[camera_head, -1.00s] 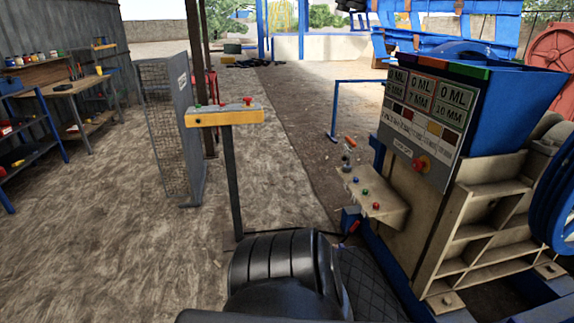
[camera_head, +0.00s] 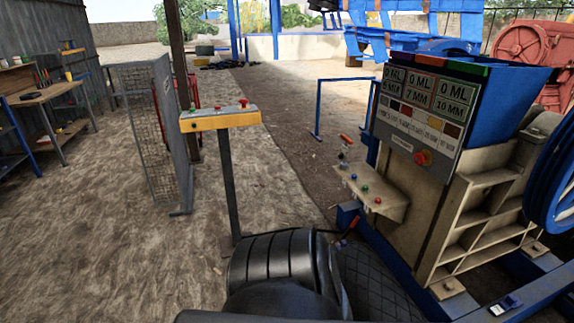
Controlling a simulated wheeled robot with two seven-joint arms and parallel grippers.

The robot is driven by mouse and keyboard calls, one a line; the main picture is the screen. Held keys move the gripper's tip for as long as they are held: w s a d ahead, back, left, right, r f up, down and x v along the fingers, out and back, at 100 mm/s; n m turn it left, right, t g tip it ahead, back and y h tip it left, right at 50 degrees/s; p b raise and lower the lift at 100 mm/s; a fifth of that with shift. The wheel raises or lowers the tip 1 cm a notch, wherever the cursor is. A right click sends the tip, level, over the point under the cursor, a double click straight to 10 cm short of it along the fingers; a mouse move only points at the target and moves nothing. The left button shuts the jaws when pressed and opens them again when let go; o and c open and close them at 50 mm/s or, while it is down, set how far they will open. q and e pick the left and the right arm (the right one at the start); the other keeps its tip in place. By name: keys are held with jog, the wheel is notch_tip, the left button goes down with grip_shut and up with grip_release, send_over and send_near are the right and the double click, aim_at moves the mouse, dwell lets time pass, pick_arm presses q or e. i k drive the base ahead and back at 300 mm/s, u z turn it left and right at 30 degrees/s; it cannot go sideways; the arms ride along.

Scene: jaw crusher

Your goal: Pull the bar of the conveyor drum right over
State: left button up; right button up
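I cannot make out a conveyor drum or its bar for certain in the head view. A small lever with an orange-red handle (camera_head: 346,138) stands behind the button shelf of the jaw crusher (camera_head: 470,205); I cannot tell what it belongs to. Neither my left nor my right gripper is in view. Dark rounded shapes fill the bottom middle and hide the ground there.
A yellow button box (camera_head: 220,121) stands on a thin post ahead. A mesh guard (camera_head: 160,135) is behind it to the left. A blue frame (camera_head: 319,108) stands farther back. Workbenches (camera_head: 45,95) line the left wall. Open ground lies at left.

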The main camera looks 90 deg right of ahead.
aim_at(374, 293)
jog(key=z, duration=2.6)
jog(key=i, duration=2.15)
jog(key=z, duration=2.75)
